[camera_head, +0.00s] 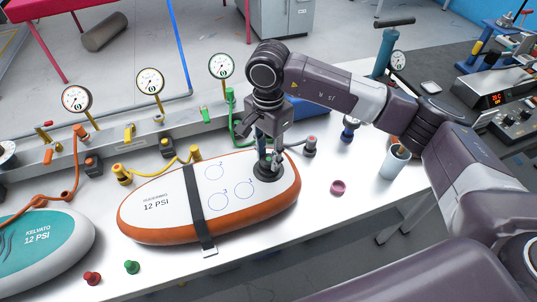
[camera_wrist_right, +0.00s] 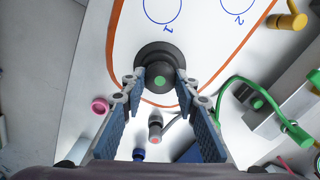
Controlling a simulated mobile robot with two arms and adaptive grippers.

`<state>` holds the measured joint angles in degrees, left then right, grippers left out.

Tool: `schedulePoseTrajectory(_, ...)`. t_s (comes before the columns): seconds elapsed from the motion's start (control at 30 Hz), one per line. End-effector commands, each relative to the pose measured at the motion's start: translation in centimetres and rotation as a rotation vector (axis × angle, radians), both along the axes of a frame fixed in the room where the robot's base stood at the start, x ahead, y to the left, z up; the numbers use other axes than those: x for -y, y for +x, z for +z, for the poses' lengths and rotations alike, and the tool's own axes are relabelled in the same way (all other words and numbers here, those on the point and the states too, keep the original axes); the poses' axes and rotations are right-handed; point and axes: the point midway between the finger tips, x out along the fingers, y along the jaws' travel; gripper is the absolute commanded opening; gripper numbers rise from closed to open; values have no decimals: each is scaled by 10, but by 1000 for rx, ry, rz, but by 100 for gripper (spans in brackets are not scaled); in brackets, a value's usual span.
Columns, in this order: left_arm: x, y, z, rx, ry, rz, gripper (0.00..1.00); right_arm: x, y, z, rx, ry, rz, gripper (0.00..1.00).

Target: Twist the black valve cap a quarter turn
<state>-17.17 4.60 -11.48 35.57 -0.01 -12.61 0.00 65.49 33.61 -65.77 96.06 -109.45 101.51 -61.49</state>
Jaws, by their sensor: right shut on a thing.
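The black valve cap (camera_wrist_right: 160,78) is round with a green dot at its centre and sits near one end of the white board with an orange edge (camera_head: 150,238). My right gripper (camera_head: 268,165) comes down over that end in the head view and mostly hides the cap there. In the right wrist view the two blue-padded fingers of my right gripper (camera_wrist_right: 160,88) are shut on opposite sides of the cap. A dark strap (camera_head: 192,190) crosses the board, which is marked 12 PSI. My left gripper is in neither view.
A teal board (camera_head: 50,240) lies at the left. Several gauges (camera_head: 150,82) stand on a rail behind the boards, with orange, yellow and green hoses. A pink ring (camera_head: 338,187) and a cup (camera_head: 395,160) stand to the right. Red (camera_head: 93,278) and green (camera_head: 132,267) caps lie in front.

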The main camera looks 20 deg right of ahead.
Motion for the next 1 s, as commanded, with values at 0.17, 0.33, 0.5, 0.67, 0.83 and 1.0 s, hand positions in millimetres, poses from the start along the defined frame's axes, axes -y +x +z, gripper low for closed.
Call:
schedulePoseTrajectory(0.17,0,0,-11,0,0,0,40,0,0,-2,1,0,75,7)
schedulePoseTrajectory(0.33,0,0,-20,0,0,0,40,0,0,-3,1,1,158,7)
schedulePoseTrajectory(0.5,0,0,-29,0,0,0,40,0,0,-3,1,0,241,7)
schedulePoseTrajectory(0.67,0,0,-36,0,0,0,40,0,0,-2,1,0,323,7)
schedulePoseTrajectory(0.83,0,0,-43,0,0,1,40,0,0,-2,1,-1,399,7)
schedulePoseTrajectory(1.0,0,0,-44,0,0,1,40,0,0,0,-1,0,427,7)
